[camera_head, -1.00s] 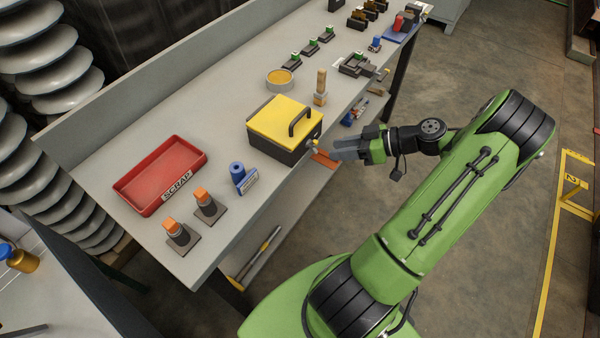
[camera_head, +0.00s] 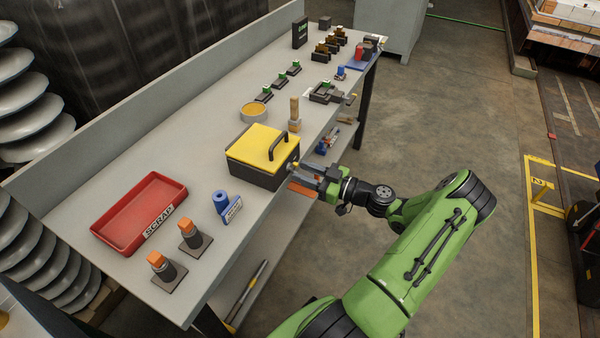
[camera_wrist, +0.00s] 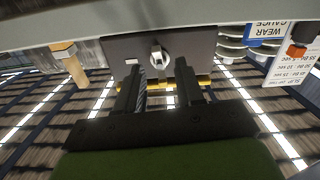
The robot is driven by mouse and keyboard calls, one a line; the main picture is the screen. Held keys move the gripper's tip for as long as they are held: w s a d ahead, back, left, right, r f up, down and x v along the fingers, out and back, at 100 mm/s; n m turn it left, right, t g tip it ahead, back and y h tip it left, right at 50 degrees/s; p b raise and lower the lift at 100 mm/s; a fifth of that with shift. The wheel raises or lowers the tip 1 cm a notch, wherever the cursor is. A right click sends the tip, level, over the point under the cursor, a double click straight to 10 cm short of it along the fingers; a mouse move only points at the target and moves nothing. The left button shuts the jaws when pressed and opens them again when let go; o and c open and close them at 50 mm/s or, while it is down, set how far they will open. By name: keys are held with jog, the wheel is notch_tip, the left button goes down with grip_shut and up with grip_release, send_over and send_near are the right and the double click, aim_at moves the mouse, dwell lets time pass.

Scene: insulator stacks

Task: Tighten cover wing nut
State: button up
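A dark box with a yellow cover (camera_head: 262,143) and a black handle (camera_head: 279,145) sits at the near edge of the bench. A small metal wing nut (camera_head: 293,163) sticks out from its right-hand side. In the wrist view the wing nut (camera_wrist: 158,58) shows on the dark box face (camera_wrist: 188,45), between and just beyond my fingertips. My gripper (camera_head: 304,173) is close to that face. In the wrist view my gripper (camera_wrist: 159,75) has its two dark fingers well apart, one on each side of the nut, with nothing between them. I cannot tell whether either finger touches the box.
A lower shelf (camera_head: 285,222) runs beneath. Floor to the right is open.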

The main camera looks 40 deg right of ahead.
jog(key=shift+x, duration=0.9)
grip_shut()
